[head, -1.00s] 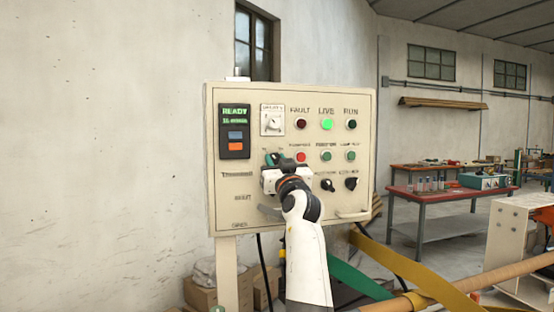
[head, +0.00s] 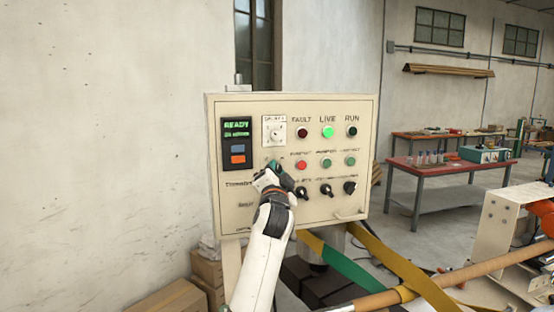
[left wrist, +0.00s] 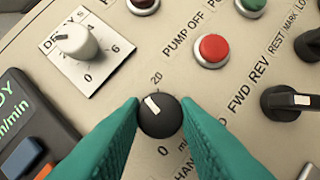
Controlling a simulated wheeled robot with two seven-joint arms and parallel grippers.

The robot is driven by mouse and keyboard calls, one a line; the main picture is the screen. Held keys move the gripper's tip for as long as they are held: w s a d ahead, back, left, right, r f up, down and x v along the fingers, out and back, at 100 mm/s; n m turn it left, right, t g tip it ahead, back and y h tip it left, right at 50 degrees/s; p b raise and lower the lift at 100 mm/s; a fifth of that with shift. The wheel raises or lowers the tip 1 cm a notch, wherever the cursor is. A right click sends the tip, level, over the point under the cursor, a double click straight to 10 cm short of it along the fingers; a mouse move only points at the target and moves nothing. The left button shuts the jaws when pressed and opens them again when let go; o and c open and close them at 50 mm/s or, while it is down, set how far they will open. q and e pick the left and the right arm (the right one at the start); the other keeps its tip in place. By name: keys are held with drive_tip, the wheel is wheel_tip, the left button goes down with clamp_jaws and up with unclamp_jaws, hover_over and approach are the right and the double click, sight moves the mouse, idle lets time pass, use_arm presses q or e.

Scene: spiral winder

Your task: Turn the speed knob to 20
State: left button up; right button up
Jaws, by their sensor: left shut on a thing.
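The speed knob (left wrist: 158,118) is a small black round knob with a white pointer, seen in the left wrist view. Its pointer is aimed up and a little left, near the printed 20; a 0 is printed below the knob. My left gripper (left wrist: 159,108), with green fingers, is shut on the knob, one finger on each side. In the head view my left gripper (head: 273,166) is at the panel, left of the red button, and hides most of the knob. The display (head: 236,128) glows green with READY; its second line is too small to read surely. My right gripper is not in view.
The cream control panel (head: 218,205) also carries a white delay dial (left wrist: 76,40), a red pump-off button (left wrist: 211,48) and a black selector (left wrist: 286,102). The LIVE lamp (head: 327,132) is lit green. Rolls and coloured bands lie at lower right.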

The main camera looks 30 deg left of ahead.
use_arm(q)
drive_tip(key=m+h, duration=0.1)
drive_tip(key=m, duration=0.3)
drive_tip(key=m+g+h, duration=0.1)
drive_tip(key=m, duration=0.2)
drive_tip(key=shift+a+r+h+p, duration=0.1)
drive_tip(key=shift+r+h+p, duration=0.15)
drive_tip(key=shift+h+p, duration=0.05)
drive_tip(key=shift+s, duration=0.1)
drive_tip(key=o, duration=0.9)
drive_tip(key=shift+c, duration=0.2)
drive_tip(key=shift+o, duration=0.5)
drive_tip(key=shift+a+f, duration=0.1)
